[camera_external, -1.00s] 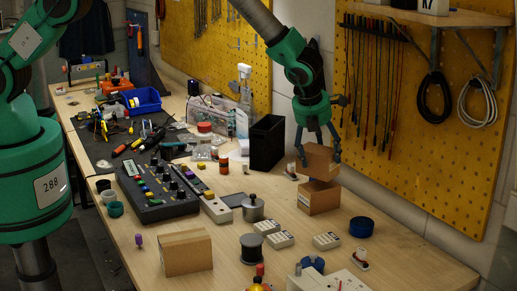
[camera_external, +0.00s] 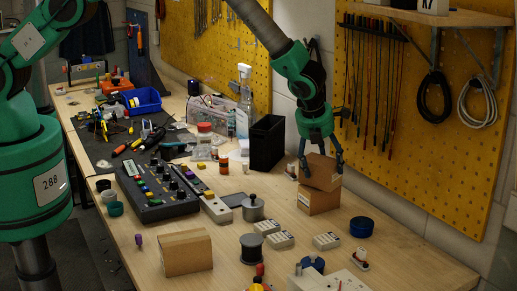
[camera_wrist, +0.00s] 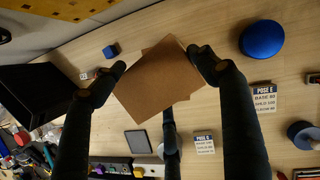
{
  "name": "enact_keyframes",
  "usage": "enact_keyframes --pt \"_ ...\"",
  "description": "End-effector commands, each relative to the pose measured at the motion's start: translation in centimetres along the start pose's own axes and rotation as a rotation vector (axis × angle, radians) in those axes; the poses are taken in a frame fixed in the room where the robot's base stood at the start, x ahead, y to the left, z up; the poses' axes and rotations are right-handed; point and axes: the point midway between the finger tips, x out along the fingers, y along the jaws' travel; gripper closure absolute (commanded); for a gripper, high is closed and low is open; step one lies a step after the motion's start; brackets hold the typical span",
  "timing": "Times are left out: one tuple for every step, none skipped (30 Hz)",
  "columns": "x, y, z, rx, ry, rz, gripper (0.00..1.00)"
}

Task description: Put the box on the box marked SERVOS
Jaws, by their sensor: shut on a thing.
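A brown cardboard box (camera_external: 322,172) is between the fingers of my gripper (camera_external: 321,165), which is shut on it. It is directly above a second cardboard box (camera_external: 318,201) on the bench near the pegboard wall. The held box looks slightly turned against the lower one; whether they touch is hard to tell. In the wrist view the held box (camera_wrist: 160,82) fills the space between the fingertips and covers most of the lower box, whose edge shows behind it. A third cardboard box (camera_external: 187,253) stands at the front. I can read no SERVOS marking on any box.
A black open bin (camera_external: 267,143) stands just left of the stacked boxes. A blue round lid (camera_external: 361,227) lies to the right. Small labelled blocks (camera_external: 327,241), a dark spool (camera_external: 251,248) and a metal pot (camera_external: 253,207) stand in front. The yellow pegboard (camera_external: 420,130) is close behind.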

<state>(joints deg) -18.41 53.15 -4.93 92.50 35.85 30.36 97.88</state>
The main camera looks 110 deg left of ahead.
Motion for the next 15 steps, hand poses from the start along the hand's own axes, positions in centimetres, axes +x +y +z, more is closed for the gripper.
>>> enact_keyframes --pt "0.06 -0.05 0.01 0.0 -0.001 -0.001 0.66" --pt "0.13 -0.05 -0.01 0.0 -0.001 -0.001 0.66" --pt "0.17 -0.04 -0.03 0.0 -0.001 -0.001 0.66" --pt "0.17 -0.05 -0.03 0.0 -0.001 -0.001 0.66" --pt "0.18 -0.04 -0.03 0.0 -0.001 -0.001 0.66" --pt "0.18 -0.04 -0.03 0.0 -0.001 -0.001 0.66" --pt "0.18 -0.04 -0.03 0.0 -0.001 -0.001 0.66" --pt "0.18 -0.03 -0.03 0.0 -0.001 -0.001 0.66" --pt "0.17 -0.03 -0.03 0.0 -0.001 -0.001 0.66" --pt "0.19 -0.03 -0.04 0.0 -0.001 -0.001 0.66" --pt "0.22 -0.03 -0.05 0.0 -0.001 -0.001 0.66" --pt "0.29 -0.04 -0.08 0.0 -0.001 -0.001 0.66" --pt "0.36 -0.04 -0.1 0.0 -0.001 -0.001 0.66" --pt "0.37 0.0 -0.14 0.0 0.0 0.0 0.22" --pt "0.36 0.0 -0.13 0.0 0.0 0.0 0.14"
